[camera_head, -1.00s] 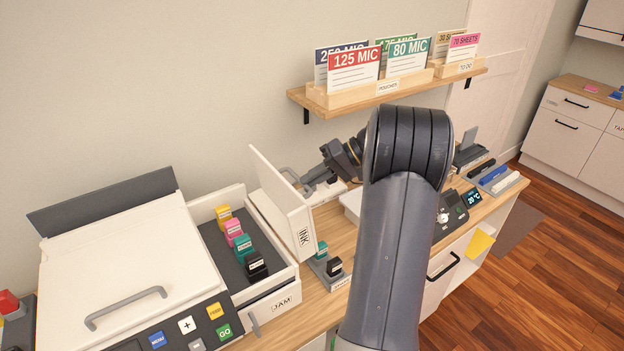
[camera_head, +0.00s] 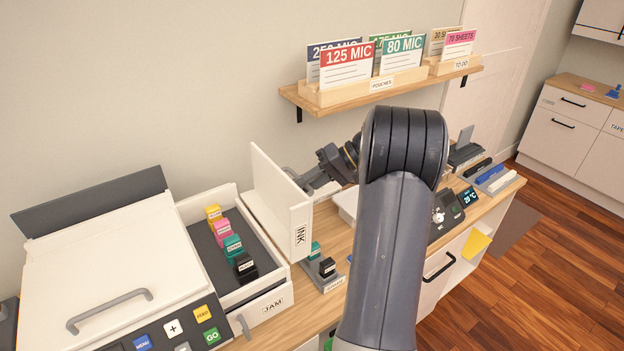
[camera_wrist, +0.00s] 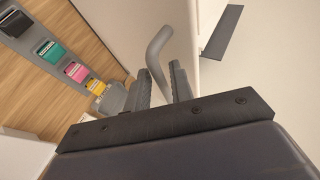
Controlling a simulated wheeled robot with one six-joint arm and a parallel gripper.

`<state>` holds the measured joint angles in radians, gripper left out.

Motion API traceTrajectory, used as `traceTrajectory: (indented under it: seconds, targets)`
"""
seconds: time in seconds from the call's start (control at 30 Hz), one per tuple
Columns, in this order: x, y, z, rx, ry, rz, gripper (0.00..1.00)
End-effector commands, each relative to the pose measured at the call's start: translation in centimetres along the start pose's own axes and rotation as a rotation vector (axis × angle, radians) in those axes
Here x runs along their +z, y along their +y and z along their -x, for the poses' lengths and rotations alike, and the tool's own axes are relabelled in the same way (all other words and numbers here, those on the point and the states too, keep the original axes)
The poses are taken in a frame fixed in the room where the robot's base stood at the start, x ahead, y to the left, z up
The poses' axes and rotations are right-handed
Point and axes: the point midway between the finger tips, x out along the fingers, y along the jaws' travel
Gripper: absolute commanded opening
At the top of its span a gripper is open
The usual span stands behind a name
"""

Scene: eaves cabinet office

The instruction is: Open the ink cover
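The ink cover (camera_head: 278,200) is a white panel marked INK, standing steeply raised at the right side of the open ink bay (camera_head: 262,282). In the bay stand yellow, pink, teal and black cartridges (camera_head: 232,246). A grey bar handle (camera_wrist: 157,45) sits on the cover's right side, and the cover (camera_wrist: 185,28) shows beside it in the wrist view. My gripper (camera_head: 303,184) is at this handle, with its two fingers (camera_wrist: 162,82) close around the bar, apparently shut on it. My arm hides part of the counter.
The white machine (camera_head: 105,265) with a button panel stands at left. A rack of spare cartridges (camera_head: 322,268) sits right of the cover, and it also shows in the wrist view (camera_wrist: 62,62). A wooden shelf with cards (camera_head: 385,92) hangs above the counter.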

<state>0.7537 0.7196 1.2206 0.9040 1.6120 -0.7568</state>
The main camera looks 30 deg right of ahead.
Motion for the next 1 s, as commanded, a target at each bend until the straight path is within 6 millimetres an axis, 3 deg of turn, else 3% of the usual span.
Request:
traceTrajectory:
  seconds: [0.13,0.47,0.8,1.0]
  targets:
    - [-0.1,-0.1,0.3,0.002,0.006,0.003,0.33]
    - [-0.3,-0.1,1.3,0.005,0.013,0.005,0.33]
    - [-0.2,0.0,7.8,0.005,0.012,0.005,0.33]
    - [-0.1,-0.2,10.3,0.004,0.008,0.005,0.33]
